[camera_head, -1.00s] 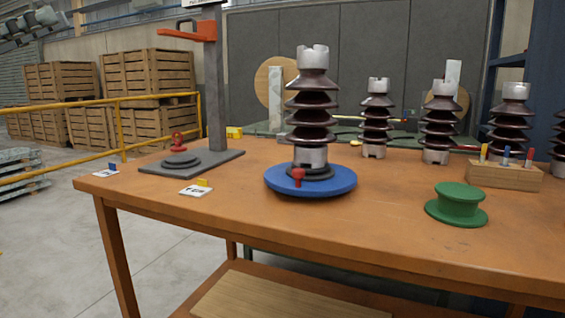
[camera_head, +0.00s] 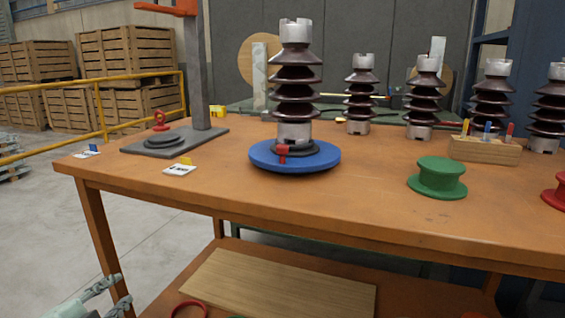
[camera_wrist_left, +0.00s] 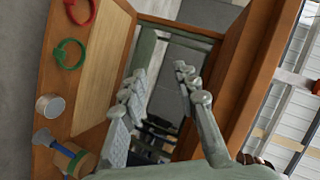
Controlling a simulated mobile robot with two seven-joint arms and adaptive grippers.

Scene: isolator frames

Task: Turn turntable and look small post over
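A blue round turntable (camera_head: 262,160) lies on the orange-brown workbench. A dark brown ribbed post (camera_head: 296,90) with silver metal ends stands upright at its centre. A small red peg (camera_head: 283,152) is at the turntable's near side. My left gripper (camera_head: 116,292) shows only at the lower left corner, below the bench top and well away from the turntable. In the left wrist view my left gripper (camera_wrist_left: 160,76) has its fingers spread apart with nothing between them. My right gripper is in neither view.
Several similar posts (camera_head: 360,95) stand behind on the right. A green spool (camera_head: 437,178), a wooden peg block (camera_head: 484,151) and a grey stand (camera_head: 194,75) are on the bench. A lower shelf holds a board (camera_head: 275,285). The front middle of the bench top is clear.

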